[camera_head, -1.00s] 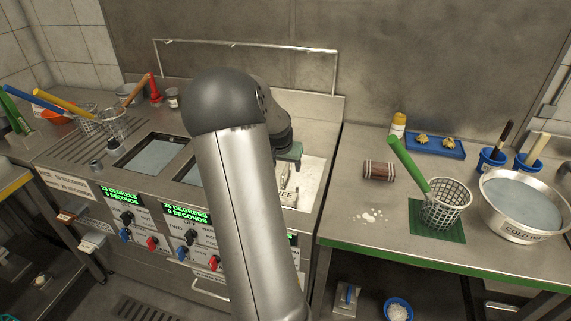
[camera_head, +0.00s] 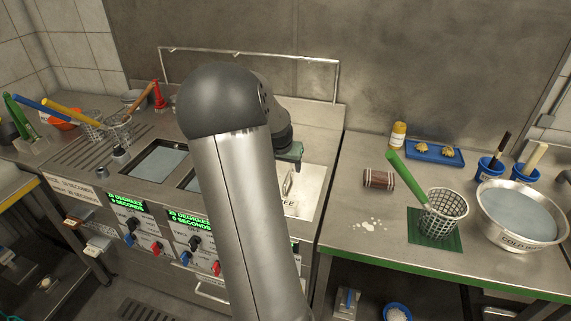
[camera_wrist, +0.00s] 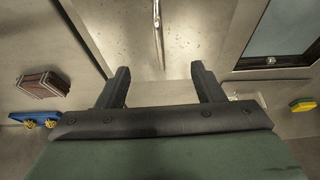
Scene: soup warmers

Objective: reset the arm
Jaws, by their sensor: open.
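My arm rises through the middle of the head view and hides part of the soup warmer. My gripper (camera_wrist: 160,86) shows in the wrist view with its two dark fingers apart and nothing between them. In the head view only a green-grey part of it shows beside the arm, above the pale right-hand section of the warmer (camera_head: 305,190). The wrist view shows a pale surface with a metal handle (camera_wrist: 158,30) beyond the fingers.
On the right counter stand a green-handled wire basket (camera_head: 443,213), a metal bowl of water (camera_head: 520,212), a brown roll (camera_head: 379,179), a blue tray (camera_head: 434,151) and a yellow-topped shaker (camera_head: 398,134). More baskets (camera_head: 115,128) stand at the left. A metal rail (camera_head: 250,53) runs behind.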

